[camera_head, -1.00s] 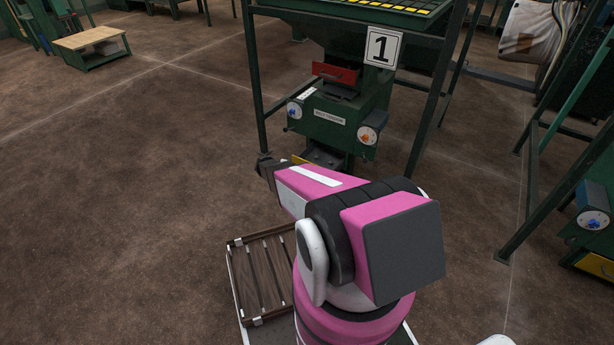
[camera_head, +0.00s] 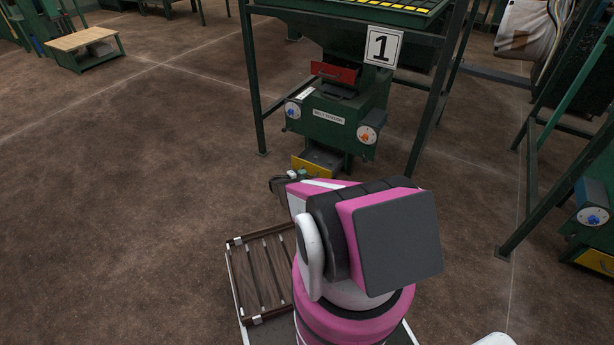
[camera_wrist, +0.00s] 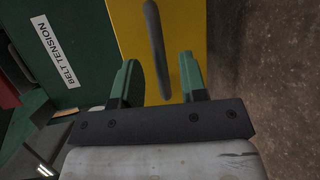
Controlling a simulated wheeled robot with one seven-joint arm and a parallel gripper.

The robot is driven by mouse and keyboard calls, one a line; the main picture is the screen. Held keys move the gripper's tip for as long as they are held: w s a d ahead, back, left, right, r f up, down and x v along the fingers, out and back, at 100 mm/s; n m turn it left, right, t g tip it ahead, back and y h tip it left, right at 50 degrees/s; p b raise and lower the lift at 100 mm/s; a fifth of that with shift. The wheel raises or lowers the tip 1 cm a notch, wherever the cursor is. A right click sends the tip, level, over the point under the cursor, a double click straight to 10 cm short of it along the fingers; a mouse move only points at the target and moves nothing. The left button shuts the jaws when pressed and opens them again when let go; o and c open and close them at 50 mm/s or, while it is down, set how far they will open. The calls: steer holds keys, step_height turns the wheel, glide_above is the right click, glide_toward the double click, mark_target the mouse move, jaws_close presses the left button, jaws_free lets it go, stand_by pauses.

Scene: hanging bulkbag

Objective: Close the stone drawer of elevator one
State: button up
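Elevator one is the green machine (camera_head: 330,105) under the number 1 sign (camera_head: 383,47). Low on its front, a drawer with a yellow front (camera_head: 312,169) stands pulled out, its grey inside showing. A red-fronted part (camera_head: 335,72) sits higher up; I cannot tell from labels which is the stone drawer. My gripper (camera_wrist: 157,80) is open, its green fingers apart before the yellow front in the wrist view (camera_wrist: 190,30). The dark bar handle (camera_wrist: 157,45) lies between the fingers in that view; contact is unclear. In the head view, my arm partly hides the gripper.
Green frame legs (camera_head: 255,90) stand on both sides of the machine. Its front carries dials and a belt tension label (camera_wrist: 57,50). A wooden slatted crate (camera_head: 262,275) is beside my arm's base.

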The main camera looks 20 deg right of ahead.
steer(key=shift+x, duration=1.6)
jaws_close()
glide_above(323, 163)
steer(key=shift+a, duration=0.15)
steer(key=shift+w, duration=0.1)
jaws_free()
